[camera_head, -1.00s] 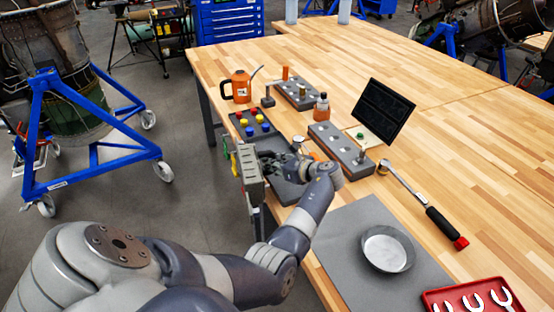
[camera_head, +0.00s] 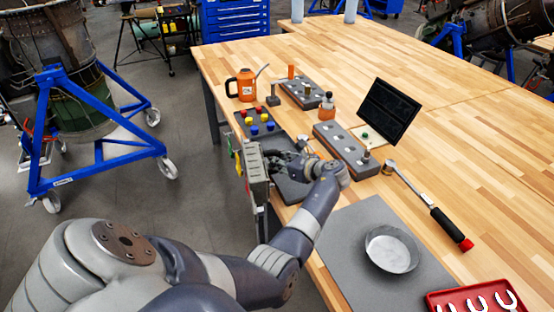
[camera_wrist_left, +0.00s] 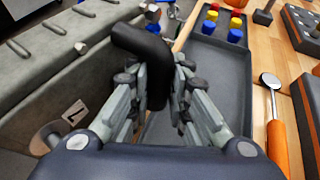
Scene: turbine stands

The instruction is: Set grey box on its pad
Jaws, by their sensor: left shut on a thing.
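The grey box (camera_head: 256,172) is a narrow upright case with slots along its top, at the left edge of the workbench. My left gripper (camera_head: 280,162) is beside it. In the left wrist view, the grey box (camera_wrist_left: 62,75) fills the left side, and my left gripper (camera_wrist_left: 155,92) is shut on its black handle (camera_wrist_left: 143,43). The box seems to hang just off the bench edge; its underside is hidden. A flat grey mat (camera_head: 345,235) lies on the bench nearer me. I cannot tell which surface is the box's pad.
A dark tray (camera_wrist_left: 215,78) with coloured knobs is right of the box. A round dish (camera_head: 391,250) sits on the mat. A torque wrench (camera_head: 430,205), a red tray (camera_head: 432,300), a tablet (camera_head: 389,111) and grey socket blocks (camera_head: 344,148) stand around. The bench's far right is clear.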

